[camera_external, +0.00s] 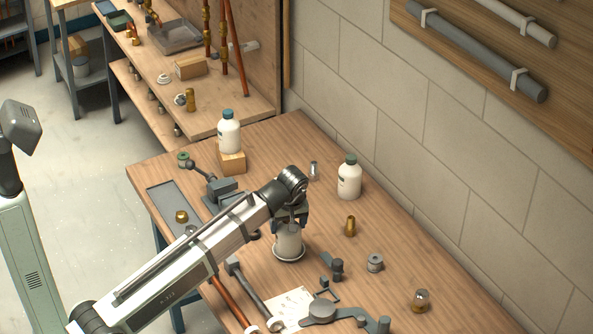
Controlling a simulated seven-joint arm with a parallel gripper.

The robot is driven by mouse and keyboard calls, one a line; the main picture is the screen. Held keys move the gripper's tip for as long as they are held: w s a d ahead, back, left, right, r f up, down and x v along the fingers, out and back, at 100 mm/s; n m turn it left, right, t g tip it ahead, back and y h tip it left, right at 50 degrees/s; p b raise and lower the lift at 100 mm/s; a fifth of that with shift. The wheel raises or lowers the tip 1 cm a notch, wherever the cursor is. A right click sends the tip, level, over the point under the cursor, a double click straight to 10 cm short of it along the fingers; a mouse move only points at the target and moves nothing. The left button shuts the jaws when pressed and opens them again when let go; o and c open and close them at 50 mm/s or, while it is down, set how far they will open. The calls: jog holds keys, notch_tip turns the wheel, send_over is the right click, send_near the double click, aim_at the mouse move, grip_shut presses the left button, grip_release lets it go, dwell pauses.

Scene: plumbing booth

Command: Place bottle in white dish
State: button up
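A white bottle with a dark green cap (349,179) stands upright on the wooden table, right of my gripper. A similar white bottle (229,134) stands upright on a small wooden block at the back left. My gripper (290,217) points down over a white cylindrical body (289,241), and its fingers overlap the top of it. This body looks like another bottle, but its top is hidden. A pale round rim (289,257) shows around its base and may be the white dish. I cannot tell whether the fingers are closed on the body or only near it.
A vise (222,190) stands left of my gripper. Brass fittings (350,226) (421,301), a grey fitting (375,262) and dark small parts (336,268) lie to the right. A paper sheet (290,306), pipes and a wrench are in front. A block wall bounds the right.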

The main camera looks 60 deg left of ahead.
jog(key=o, duration=0.4)
jog(key=shift+c, duration=0.2)
jog(key=shift+r, duration=0.1)
jog(key=v, duration=1.2)
jog(key=shift+d, duration=0.1)
